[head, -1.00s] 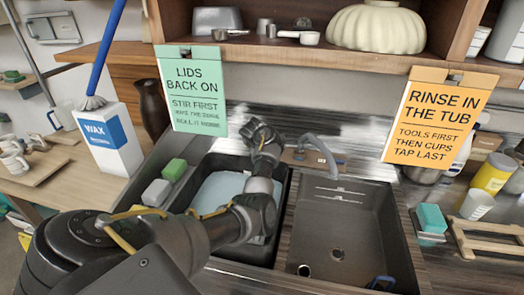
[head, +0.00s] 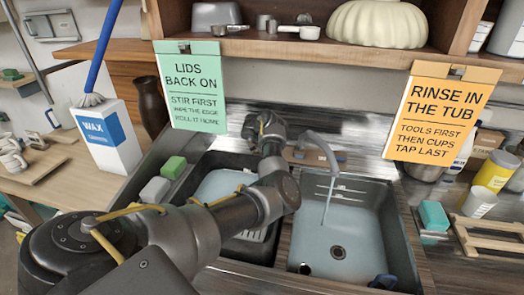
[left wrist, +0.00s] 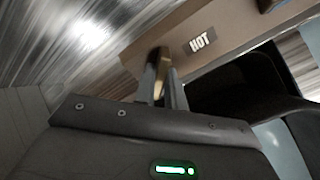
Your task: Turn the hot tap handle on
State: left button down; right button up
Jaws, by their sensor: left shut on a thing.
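In the left wrist view, my left gripper (left wrist: 163,85) is shut on a brass-coloured tap handle (left wrist: 161,60). The handle stands beside a label (left wrist: 202,42) reading HOT on a brown strip. In the head view my left arm (head: 240,205) reaches over the left basin, and its wrist hides the handle and the fingertips. The grey curved spout (head: 318,142) runs a thin stream of water (head: 328,200) into the right basin (head: 365,225). My right gripper is in neither view.
The left basin (head: 195,212) holds pale blue liquid. Green and grey sponges (head: 173,167) lie on its left rim. A green card (head: 190,85) and an orange card (head: 440,115) hang from the shelf above. A teal sponge (head: 433,215) and wooden rack (head: 480,240) are at right.

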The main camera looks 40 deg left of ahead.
pick_arm(q)
jog(key=n+b, duration=0.2)
jog(key=n, duration=0.1)
jog(key=shift+f, duration=0.2)
jog(key=shift+r+n+b, duration=0.15)
jog(key=shift+n+b, duration=0.75)
jog(key=shift+n, duration=0.3)
jog(key=c, duration=1.5)
grip_release()
jog(key=shift+o, duration=0.2)
jog(key=shift+r, duration=0.1)
jog(key=p+v, duration=0.1)
jog(key=v, duration=0.9)
jog(key=shift+s+d+r+p, duration=0.2)
jog(key=shift+s+p, duration=0.05)
jog(key=shift+p, duration=0.15)
